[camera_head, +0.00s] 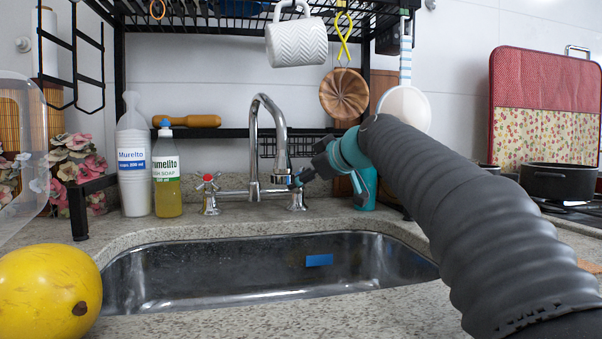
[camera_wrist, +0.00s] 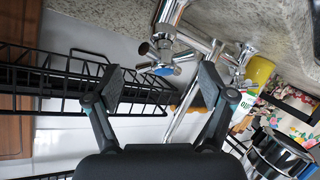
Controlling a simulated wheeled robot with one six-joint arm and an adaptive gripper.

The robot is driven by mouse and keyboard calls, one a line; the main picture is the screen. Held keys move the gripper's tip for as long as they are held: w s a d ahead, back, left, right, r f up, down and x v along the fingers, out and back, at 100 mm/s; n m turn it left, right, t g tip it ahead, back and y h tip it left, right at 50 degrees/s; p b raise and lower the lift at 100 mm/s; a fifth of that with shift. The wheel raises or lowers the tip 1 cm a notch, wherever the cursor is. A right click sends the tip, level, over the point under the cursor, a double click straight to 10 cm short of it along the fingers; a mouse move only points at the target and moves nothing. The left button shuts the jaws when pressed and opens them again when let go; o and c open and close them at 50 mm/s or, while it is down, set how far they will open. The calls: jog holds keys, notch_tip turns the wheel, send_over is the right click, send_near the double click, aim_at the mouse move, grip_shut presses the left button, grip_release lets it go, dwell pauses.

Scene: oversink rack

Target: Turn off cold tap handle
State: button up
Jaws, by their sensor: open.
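The chrome cold tap handle, with a blue mark, is at the right base of the faucet (camera_head: 255,140). In the head view my gripper partly covers it; its chrome base (camera_head: 297,201) shows. In the wrist view the blue-marked cold tap handle (camera_wrist: 160,69) lies between and a little beyond the fingertips. My gripper (camera_head: 306,165) reaches in from the right, beside the spout. In the wrist view my gripper (camera_wrist: 160,82) is open, with one dark finger on each side of the handle. I see no clear contact. The red-marked hot tap handle (camera_head: 208,183) stands at the left base.
A steel sink (camera_head: 200,270) lies in the counter in front. A black rack (camera_head: 225,132) stands behind the faucet, with a white mug (camera_head: 296,42) hanging above. A teal bottle (camera_head: 366,190) stands close right of my gripper.

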jog(key=shift+x, duration=1.05)
jog(key=c, duration=1.2)
